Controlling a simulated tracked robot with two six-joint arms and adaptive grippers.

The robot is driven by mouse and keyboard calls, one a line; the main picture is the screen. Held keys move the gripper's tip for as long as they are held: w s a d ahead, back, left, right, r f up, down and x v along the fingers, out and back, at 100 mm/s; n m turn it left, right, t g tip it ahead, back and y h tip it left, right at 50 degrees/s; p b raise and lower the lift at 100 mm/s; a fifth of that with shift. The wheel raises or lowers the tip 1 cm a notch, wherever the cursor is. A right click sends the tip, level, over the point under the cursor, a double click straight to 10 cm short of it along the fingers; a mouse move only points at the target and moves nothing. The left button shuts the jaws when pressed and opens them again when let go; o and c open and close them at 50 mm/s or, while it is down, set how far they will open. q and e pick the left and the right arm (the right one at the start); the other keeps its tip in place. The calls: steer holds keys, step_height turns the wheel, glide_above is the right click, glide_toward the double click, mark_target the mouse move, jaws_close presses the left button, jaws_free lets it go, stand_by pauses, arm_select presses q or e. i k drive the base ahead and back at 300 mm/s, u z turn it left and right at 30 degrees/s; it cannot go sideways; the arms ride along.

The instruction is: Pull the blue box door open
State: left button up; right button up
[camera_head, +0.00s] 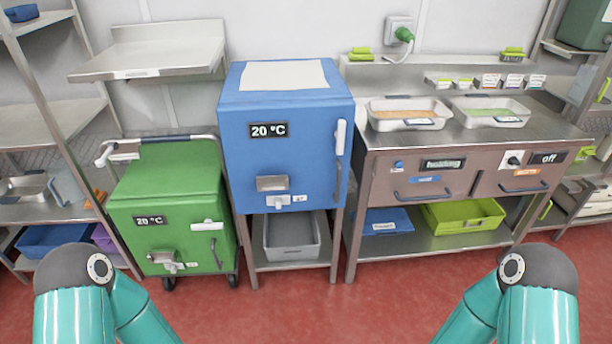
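The blue box (287,137) stands on a metal stand in the middle of the view, with a white sheet on its top. Its front door (305,160) looks shut and carries a "20 °C" display. A white latch (341,137) sits at the door's upper right edge, and a curved handle (338,184) is below it. A small metal spout or tray (272,183) is low on the front. Only teal arm links show at the bottom left and bottom right. Neither of my grippers is in view, and nothing touches the box.
A green wheeled box (172,205) stands close on the left. A grey bin (292,238) sits under the blue box. A steel counter (455,140) with drawers and trays adjoins on the right. The red floor (300,305) in front is clear.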

mark_target(280, 148)
steer(key=u, duration=0.15)
steer(key=i, duration=0.9)
steer(key=z, duration=0.3)
steer(key=k, duration=0.8)
steer(key=u, duration=0.4)
steer(key=i, duration=0.5)
steer(key=z, duration=0.15)
